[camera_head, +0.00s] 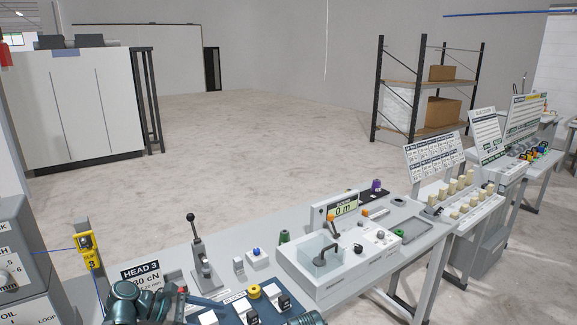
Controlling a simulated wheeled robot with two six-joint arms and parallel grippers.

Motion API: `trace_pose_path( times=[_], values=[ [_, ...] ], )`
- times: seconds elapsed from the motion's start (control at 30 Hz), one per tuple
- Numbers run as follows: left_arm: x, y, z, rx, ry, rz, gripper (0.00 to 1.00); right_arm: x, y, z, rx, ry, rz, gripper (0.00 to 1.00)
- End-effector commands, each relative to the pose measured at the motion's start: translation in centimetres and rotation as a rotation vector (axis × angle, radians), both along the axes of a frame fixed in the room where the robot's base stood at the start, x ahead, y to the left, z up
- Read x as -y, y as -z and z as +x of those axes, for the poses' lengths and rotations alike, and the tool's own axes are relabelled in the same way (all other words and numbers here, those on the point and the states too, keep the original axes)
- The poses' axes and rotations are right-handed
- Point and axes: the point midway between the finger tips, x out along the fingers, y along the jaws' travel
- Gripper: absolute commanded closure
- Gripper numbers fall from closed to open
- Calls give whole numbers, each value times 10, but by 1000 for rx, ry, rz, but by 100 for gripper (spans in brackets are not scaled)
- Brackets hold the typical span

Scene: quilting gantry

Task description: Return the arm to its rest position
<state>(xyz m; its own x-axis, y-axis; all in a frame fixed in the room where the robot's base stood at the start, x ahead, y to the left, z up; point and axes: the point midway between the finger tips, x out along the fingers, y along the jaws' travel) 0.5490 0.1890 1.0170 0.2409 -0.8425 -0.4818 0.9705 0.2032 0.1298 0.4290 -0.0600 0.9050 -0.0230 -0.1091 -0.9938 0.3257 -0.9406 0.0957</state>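Dark teal joints of my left arm show at the bottom edge, left of centre, in front of the bench's near edge. A small dark teal piece of my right arm shows at the bottom edge near the middle. No fingers of either gripper can be made out, and nothing held is visible. The rest of both arms is outside the picture.
The grey bench (215,254) holds a black-knobbed lever (197,250), a "HEAD 3" sign (141,272), a blue panel (238,310) and a clear-covered winder (320,255). A yellow device (86,245) stands left. Sample boards and shelving stand right; floor behind is open.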

Motion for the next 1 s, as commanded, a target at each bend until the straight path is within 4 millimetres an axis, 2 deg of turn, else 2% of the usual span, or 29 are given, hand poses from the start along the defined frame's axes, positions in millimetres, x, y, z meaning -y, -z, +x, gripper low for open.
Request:
trace_pose_path(
  times=[0.17,0.37,0.57,0.7,0.8,1.0],
  values=[
    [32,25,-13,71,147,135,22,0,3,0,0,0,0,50],
    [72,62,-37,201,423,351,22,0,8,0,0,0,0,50],
    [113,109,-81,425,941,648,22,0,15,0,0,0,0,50],
    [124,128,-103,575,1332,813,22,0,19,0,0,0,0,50],
    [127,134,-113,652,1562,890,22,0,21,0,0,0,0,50],
    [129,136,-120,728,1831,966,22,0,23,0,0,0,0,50]
  ],
)
